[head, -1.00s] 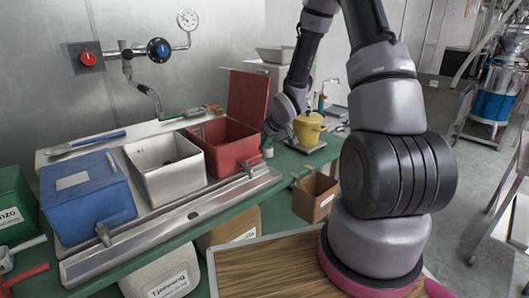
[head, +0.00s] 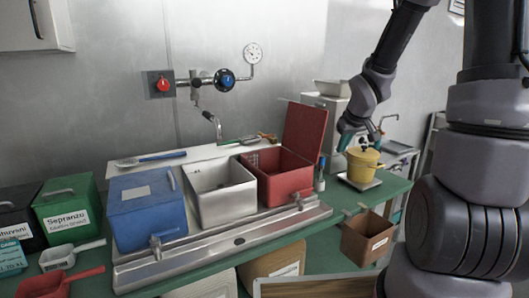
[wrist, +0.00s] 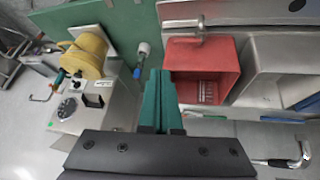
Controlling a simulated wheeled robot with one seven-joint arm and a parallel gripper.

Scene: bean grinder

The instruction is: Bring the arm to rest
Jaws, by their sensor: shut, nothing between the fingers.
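My gripper (head: 346,143) is in the head view at the right of the open red bin, in front of or above the yellow pot's left side; the exact gap cannot be told. In the wrist view its teal fingers (wrist: 158,95) are together with nothing between them. The arm reaches down from the upper right of the head view. The yellow pot (head: 362,164) stands on a small plate at the right of the counter and also shows in the wrist view (wrist: 84,54). The red bin (head: 285,183) has its lid raised.
A blue lidded bin (head: 147,212) and an open white bin (head: 224,200) stand left of the red bin on a steel tray. A brown box (head: 366,240) hangs below the counter. The air above the bins is clear.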

